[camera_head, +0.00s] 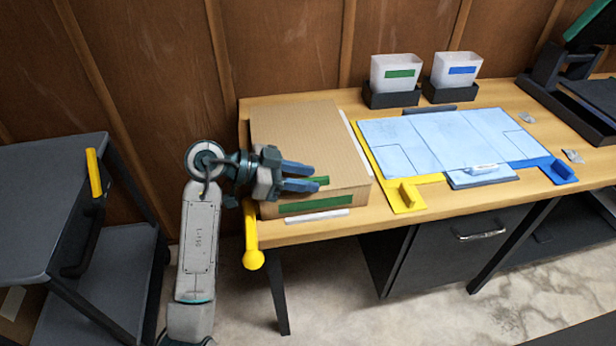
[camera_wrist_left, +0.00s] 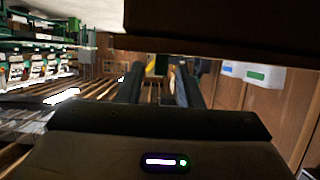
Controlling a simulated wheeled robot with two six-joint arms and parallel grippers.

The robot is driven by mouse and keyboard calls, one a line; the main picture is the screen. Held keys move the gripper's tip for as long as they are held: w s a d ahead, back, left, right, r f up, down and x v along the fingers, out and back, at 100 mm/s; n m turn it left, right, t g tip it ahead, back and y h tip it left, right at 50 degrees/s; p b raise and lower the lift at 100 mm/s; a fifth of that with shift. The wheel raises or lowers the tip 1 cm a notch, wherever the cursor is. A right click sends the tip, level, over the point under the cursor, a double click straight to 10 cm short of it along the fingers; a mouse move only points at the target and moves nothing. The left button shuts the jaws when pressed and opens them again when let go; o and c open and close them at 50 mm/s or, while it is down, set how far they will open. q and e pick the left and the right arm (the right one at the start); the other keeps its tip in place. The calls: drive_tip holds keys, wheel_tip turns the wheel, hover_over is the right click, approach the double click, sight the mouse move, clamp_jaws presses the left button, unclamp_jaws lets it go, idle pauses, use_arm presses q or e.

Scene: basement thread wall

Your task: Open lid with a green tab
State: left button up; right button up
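A cardboard box (camera_head: 300,130) with a flat closed lid sits on the left end of the wooden bench. A green strip (camera_head: 315,203) runs along its front face. A small green tab (camera_head: 321,181) shows near the lid's front edge, partly hidden by my left gripper. My left gripper (camera_head: 315,178) is over the front left of the box, its two blue fingers apart and pointing right, with the tips at the tab. In the left wrist view the fingers (camera_wrist_left: 160,80) also stand apart, with nothing clearly held. I cannot tell whether they touch the tab. My right gripper is out of view.
A light blue mat (camera_head: 440,140) with yellow and blue corner pieces lies right of the box. Two white bins (camera_head: 396,74) (camera_head: 455,70) stand behind it. A yellow knobbed handle (camera_head: 252,240) hangs at the bench's left corner. A grey cart (camera_head: 60,190) stands left.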

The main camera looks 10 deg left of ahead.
use_arm(q)
drive_tip(key=shift+w+d+f, duration=0.15)
drive_tip(key=shift+d+f, duration=0.05)
drive_tip(key=shift+d, duration=0.3)
clamp_jaws()
drive_tip(key=shift+r, duration=0.1)
